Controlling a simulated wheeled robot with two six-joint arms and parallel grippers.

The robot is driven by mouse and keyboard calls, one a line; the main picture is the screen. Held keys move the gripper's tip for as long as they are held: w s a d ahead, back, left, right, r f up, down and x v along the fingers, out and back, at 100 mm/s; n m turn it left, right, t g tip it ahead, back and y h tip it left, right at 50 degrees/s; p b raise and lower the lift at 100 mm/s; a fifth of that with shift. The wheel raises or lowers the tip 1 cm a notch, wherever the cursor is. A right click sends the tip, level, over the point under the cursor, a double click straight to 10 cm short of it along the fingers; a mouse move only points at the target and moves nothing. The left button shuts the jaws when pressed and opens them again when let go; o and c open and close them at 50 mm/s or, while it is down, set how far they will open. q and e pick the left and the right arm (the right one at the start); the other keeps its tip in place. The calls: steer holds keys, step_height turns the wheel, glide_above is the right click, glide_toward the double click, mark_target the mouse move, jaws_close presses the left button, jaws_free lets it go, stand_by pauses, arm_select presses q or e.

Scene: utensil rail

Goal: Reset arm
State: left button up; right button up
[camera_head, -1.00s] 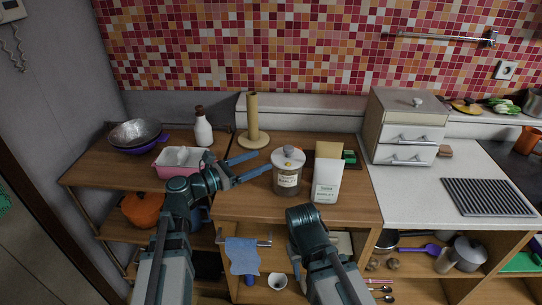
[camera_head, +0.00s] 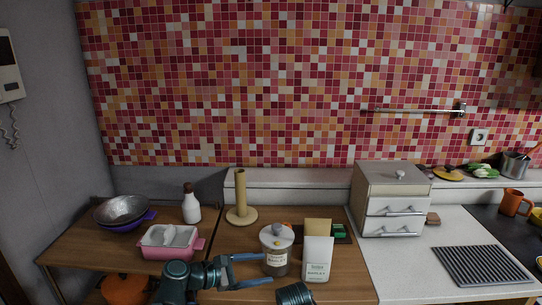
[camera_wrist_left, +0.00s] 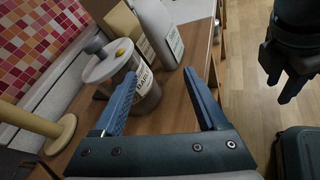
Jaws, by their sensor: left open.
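My left gripper (camera_head: 264,268) is open and empty beside the glass jar (camera_head: 277,262) with a grey lid and label. In the left wrist view, the open fingers of my left gripper (camera_wrist_left: 159,74) point towards the jar (camera_wrist_left: 148,92), and the left finger overlaps it in the picture. I cannot tell whether they touch. My right arm (camera_head: 295,294) shows only a dark link at the bottom edge of the head view. My right gripper (camera_wrist_left: 287,75) shows at the right of the left wrist view, over the floor; its opening is unclear.
A white labelled packet (camera_head: 318,260) stands right of the jar. A wooden paper-towel stand (camera_head: 240,195), a white bottle (camera_head: 191,207), a pink dish (camera_head: 168,252) and bowls (camera_head: 122,211) stand left. A drawer box (camera_head: 391,205) is at right. A rail (camera_head: 420,110) hangs on the tiled wall.

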arm_select(q)
steer(key=s+d+f+m+g+y+p, duration=0.2)
steer(key=s+d+f+m+g+y, duration=0.15)
steer(key=s+d+f+m, duration=0.35)
steer(key=s+a+f+m+g+y+p, duration=0.1)
steer(key=s+a+m+y, duration=0.3)
steer(key=m, duration=0.4)
steer(key=s+a+f+m+g+y+p, duration=0.1)
steer(key=s+a+m+g+y+p, duration=0.1)
steer(key=s+a+m+y, duration=0.2)
steer(key=shift+m+y+p, duration=0.4)
steer(key=shift+m+y, duration=1.05)
steer(key=shift+m, duration=0.45)
steer(key=shift+a, duration=0.1)
